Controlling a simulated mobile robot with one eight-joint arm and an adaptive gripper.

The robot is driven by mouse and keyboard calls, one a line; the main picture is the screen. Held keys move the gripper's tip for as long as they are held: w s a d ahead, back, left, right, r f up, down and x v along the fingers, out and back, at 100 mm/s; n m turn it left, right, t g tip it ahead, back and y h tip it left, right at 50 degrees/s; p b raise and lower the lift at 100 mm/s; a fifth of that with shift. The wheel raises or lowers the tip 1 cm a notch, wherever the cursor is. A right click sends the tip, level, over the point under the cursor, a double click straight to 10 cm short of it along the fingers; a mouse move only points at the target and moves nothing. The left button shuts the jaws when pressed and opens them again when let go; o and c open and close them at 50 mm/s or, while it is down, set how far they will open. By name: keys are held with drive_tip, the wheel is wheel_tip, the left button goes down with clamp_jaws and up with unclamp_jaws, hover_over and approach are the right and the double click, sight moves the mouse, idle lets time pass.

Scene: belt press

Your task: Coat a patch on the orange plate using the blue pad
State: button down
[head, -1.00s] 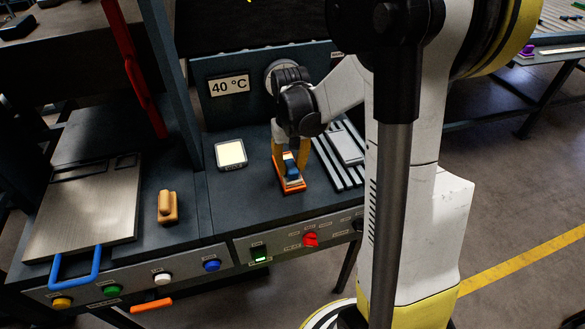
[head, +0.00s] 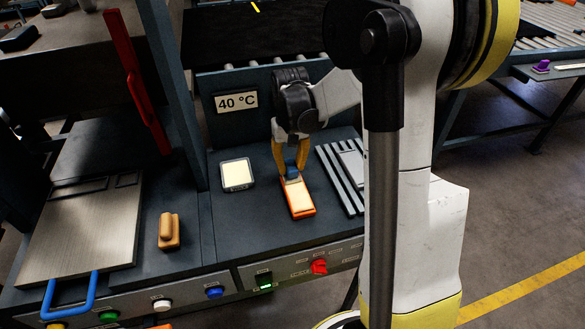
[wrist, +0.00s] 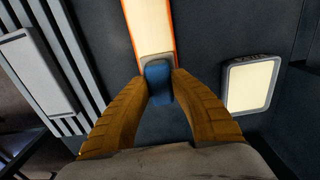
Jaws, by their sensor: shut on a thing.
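The orange plate (head: 312,211) lies on the dark bench and has a long pale top face, also seen in the wrist view (wrist: 150,22). My gripper (head: 291,165) is shut on the handle of the blue pad (head: 291,173). In the wrist view, the blue pad (wrist: 158,82) sits between my yellow fingers (wrist: 160,84), its grey base at the plate's near end, which is the far end in the head view. I cannot tell whether the base touches the plate. The pale face beyond the pad is bare to view; the part under it is hidden.
A square grey tray with a cream surface (head: 236,174) lies left of the plate. Ribbed bars with a grey slab (head: 350,165) are at the right. A wooden-coloured handled block (head: 169,231), a metal plate with a blue handle (head: 75,290) and a red lever (head: 134,85) are farther left.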

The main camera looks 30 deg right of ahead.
drive_tip(key=r, duration=0.1)
drive_tip(key=r+p, duration=0.1)
drive_tip(key=r, duration=0.2)
drive_tip(key=shift+s+p, duration=0.3)
drive_tip(key=shift+s, duration=0.05)
drive_tip(key=shift+w+r+p, duration=0.2)
drive_tip(key=shift+r+p, duration=0.3)
drive_tip(key=shift+r, duration=0.1)
drive_tip(key=shift+s+r+p, duration=0.1)
drive_tip(key=shift+r+p, duration=0.8)
drive_tip(key=shift+r, duration=0.55)
